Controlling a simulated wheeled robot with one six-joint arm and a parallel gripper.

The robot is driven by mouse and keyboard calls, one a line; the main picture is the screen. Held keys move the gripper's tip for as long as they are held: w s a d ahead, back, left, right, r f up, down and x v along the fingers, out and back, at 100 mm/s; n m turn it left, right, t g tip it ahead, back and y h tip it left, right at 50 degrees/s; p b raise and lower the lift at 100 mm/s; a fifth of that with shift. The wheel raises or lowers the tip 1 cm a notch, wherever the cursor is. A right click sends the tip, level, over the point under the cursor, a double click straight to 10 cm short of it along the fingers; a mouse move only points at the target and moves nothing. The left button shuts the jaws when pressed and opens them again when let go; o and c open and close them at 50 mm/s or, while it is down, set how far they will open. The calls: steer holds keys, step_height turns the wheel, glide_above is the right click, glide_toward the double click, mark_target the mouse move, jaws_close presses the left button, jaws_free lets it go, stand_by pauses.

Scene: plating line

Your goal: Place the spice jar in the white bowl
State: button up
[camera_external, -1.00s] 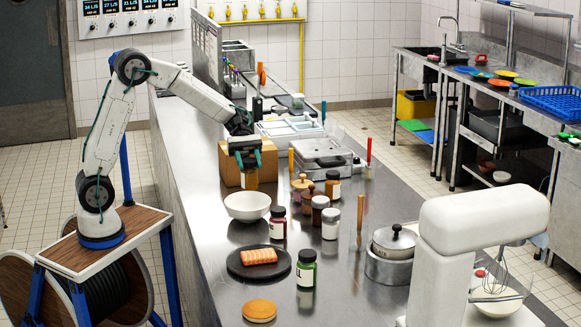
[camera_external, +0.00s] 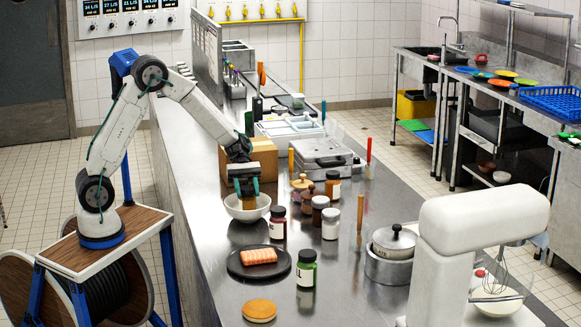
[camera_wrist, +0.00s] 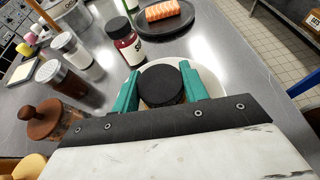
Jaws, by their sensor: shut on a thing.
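The white bowl (camera_external: 234,212) stands on the steel counter, left of a dark red jar. My gripper (camera_external: 247,190) is over the bowl, pointing down. In the wrist view its green fingers (camera_wrist: 163,88) are shut on the spice jar (camera_wrist: 162,82), which shows a round black lid. The pale bowl (camera_wrist: 196,66) shows behind and beneath the jar there. In the outside view the jar is mostly hidden by the fingers, and its lower part is at the bowl's opening. I cannot tell whether it touches the bowl's bottom.
A dark red jar (camera_external: 278,222) stands close right of the bowl. A black plate (camera_external: 240,268) with salmon (camera_external: 259,256) and a green jar (camera_external: 306,268) are nearer the camera. Several other jars stand to the right. A cardboard box (camera_external: 264,158) is behind the bowl.

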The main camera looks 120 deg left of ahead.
steer(key=shift+f, duration=0.15)
steer(key=o, duration=1.2)
steer(key=shift+s+a+r, duration=0.2)
steer(key=shift+r, duration=0.1)
steer(key=v, duration=1.1)
steer(key=shift+s+a+r, duration=0.1)
steer(key=shift+s+a, duration=0.05)
